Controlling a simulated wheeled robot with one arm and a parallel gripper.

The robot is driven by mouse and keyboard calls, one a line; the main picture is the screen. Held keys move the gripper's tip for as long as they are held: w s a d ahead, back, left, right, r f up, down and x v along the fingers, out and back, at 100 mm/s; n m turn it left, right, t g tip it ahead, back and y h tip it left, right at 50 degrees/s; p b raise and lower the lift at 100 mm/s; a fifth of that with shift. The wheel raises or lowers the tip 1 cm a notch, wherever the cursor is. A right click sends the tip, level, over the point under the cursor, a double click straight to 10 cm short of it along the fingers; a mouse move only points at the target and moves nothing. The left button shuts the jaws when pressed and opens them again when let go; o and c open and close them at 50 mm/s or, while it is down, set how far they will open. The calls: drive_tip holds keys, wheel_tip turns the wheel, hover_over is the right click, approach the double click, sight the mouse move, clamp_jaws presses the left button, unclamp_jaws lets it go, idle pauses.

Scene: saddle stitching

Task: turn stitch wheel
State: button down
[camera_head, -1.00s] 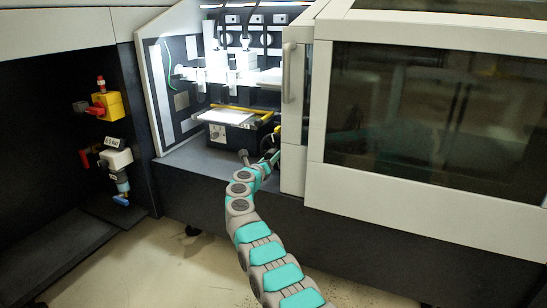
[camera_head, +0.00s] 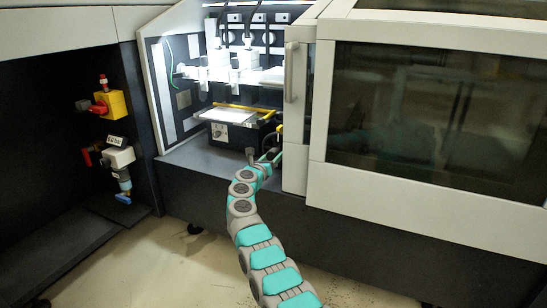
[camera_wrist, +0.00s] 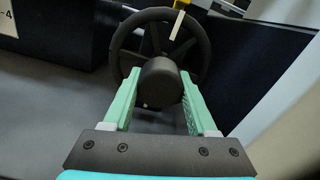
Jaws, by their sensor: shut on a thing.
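The stitch wheel is a black spoked wheel (camera_wrist: 204,45), seen nearly face-on in the wrist view. A thick dark round knob (camera_wrist: 160,82) stands out in front of its lower middle and covers part of the spokes. My gripper (camera_wrist: 160,90) has its two teal fingers on either side of this knob and is shut on it. In the head view my gripper (camera_head: 264,158) is at the front of the lit machine bay, by the corner of the white door; the wheel is mostly hidden there.
A black box (camera_head: 230,133) with a white plate on top stands in the bay, left of the gripper. The white cabinet door (camera_head: 294,115) is close on the right. In the wrist view, a yellow piece with a pale tab (camera_wrist: 177,25) overlaps the wheel's top.

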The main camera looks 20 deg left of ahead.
sight(271, 158)
drive_tip(key=shift+c, duration=1)
unclamp_jaws()
drive_tip(key=shift+s+a+f+b, duration=0.15)
drive_tip(key=shift+s+f+b, duration=0.05)
drive_tip(key=shift+s+b, duration=0.45)
drive_tip(key=shift+s+r, duration=0.1)
drive_tip(key=shift+s, duration=0.4)
drive_tip(key=shift+s+a+b, duration=0.15)
drive_tip(key=shift+s+b, duration=0.3)
drive_tip(key=shift+s, duration=1.8)
drive_tip(key=shift+s+r, duration=0.1)
drive_tip(key=shift+s, duration=0.4)
